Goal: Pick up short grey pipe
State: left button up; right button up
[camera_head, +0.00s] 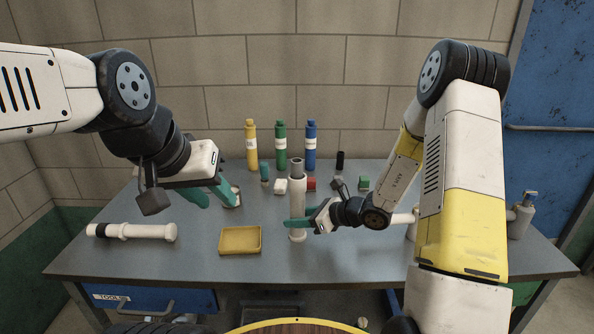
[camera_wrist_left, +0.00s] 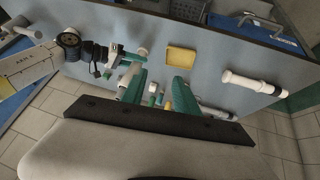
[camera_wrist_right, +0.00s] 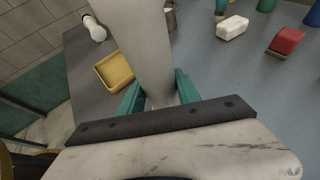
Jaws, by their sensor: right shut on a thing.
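An upright pale grey pipe (camera_head: 297,205) with a darker grey upper end stands near the middle of the table in the head view. My right gripper (camera_head: 299,223) is shut around its lower part. In the right wrist view the pipe (camera_wrist_right: 140,45) fills the space between the teal fingers. I cannot tell whether its lower end touches the table. My left gripper (camera_head: 211,194) is open and empty above the table's left half. Its teal fingers (camera_wrist_left: 160,88) are spread apart in the left wrist view.
A yellow tray (camera_head: 240,252) lies left of the upright pipe. Yellow (camera_head: 251,148), green (camera_head: 281,148) and blue (camera_head: 311,148) bottles stand at the back. Small blocks and a black cylinder (camera_head: 340,161) are behind the pipe. A pump bottle (camera_head: 522,217) stands far right.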

pick_arm(q)
jog(key=o, duration=0.4)
jog(key=shift+w+r, duration=0.1)
jog(key=shift+w, duration=0.05)
notch_tip(320, 180, up, 4)
jog(key=n+g+y, duration=0.2)
jog(key=n+g, duration=0.4)
jog(key=n, duration=0.2)
send_over(296, 160)
jog(key=f, duration=0.5)
jog(key=shift+a+f, duration=0.25)
jog(key=shift+f, duration=0.15)
jog(key=shift+d+f, duration=0.15)
jog(key=shift+f, duration=1.2)
jog(key=shift+d+f, duration=0.15)
jog(key=shift+f, duration=1.2)
